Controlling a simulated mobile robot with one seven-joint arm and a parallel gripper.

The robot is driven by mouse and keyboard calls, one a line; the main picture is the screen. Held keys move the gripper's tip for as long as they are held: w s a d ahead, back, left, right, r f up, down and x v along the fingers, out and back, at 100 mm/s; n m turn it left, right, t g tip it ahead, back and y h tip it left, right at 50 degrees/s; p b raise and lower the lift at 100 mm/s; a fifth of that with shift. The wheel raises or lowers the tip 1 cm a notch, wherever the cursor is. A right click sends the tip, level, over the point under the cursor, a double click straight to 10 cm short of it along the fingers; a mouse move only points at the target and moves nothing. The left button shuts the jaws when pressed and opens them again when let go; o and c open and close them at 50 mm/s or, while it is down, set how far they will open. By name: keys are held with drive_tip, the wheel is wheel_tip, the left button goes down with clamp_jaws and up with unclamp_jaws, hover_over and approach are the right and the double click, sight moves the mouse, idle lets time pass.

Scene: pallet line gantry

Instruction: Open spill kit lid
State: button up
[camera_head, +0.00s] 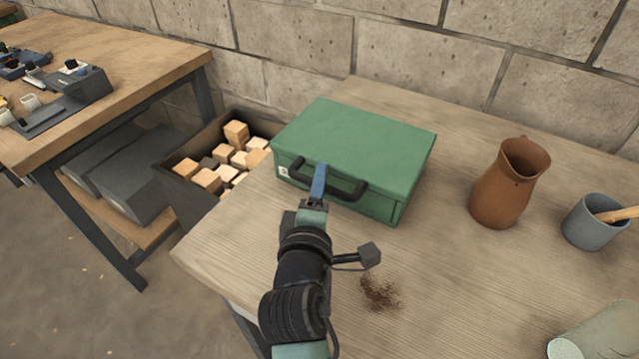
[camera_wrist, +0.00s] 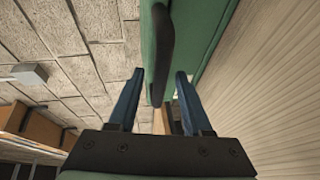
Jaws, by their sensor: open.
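The spill kit is a green case (camera_head: 355,143) with its lid closed, lying on the wooden table. A black handle (camera_head: 349,191) runs along its front side. My gripper (camera_head: 319,170) is at the front of the case, by the left part of the handle. In the wrist view, my gripper (camera_wrist: 160,74) has its two blue fingers apart, with the handle (camera_wrist: 164,55) and the green case edge (camera_wrist: 147,60) showing between and beyond the fingertips. I cannot tell whether the fingers touch the case. The rear of the case is hidden from the wrist view.
A brown jug (camera_head: 509,185) and a grey cup (camera_head: 592,224) stand right of the case. A pale green object (camera_head: 597,335) lies at lower right. Brown crumbs (camera_head: 380,293) lie in front. A dark bin (camera_head: 178,168) of wooden blocks is at left; the wall (camera_head: 410,48) is behind.

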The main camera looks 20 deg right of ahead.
drive_tip(key=shift+w+d, duration=0.1)
drive_tip(key=shift+w, duration=0.05)
clamp_jaws()
idle(1.4)
